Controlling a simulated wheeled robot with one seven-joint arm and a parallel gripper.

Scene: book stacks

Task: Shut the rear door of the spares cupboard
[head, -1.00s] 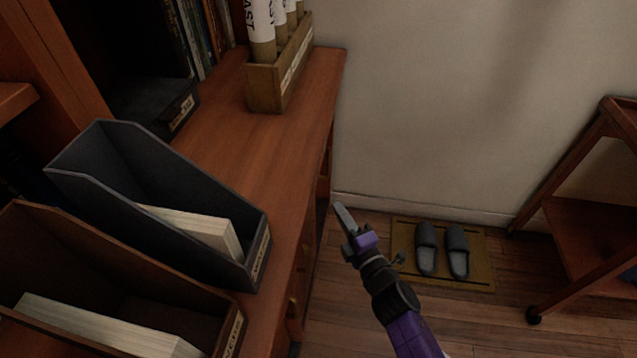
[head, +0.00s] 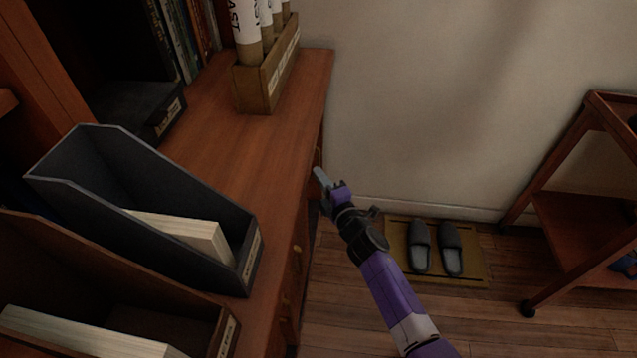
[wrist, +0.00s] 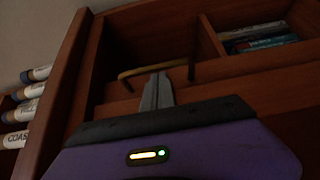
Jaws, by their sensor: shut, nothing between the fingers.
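The reddish-brown cupboard (head: 235,150) fills the left middle of the head view, with its front face seen nearly edge-on. Its rear end is by the wall. My gripper (head: 320,175) is at the rear part of that front face, with its fingers shut and empty. In the wrist view, a brass bar handle (wrist: 135,71) is just beyond the fingertips (wrist: 158,80), which overlap it in the picture. I cannot tell whether they touch. The rear door is mostly hidden in the head view, and how far it stands open is unclear.
A dark file box (head: 150,215) and a wooden tube holder (head: 270,70) stand on the cupboard top. Slippers (head: 435,245) lie on a mat (head: 398,270) on the floor. A wheeled wooden cart (head: 560,210) stands at the right.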

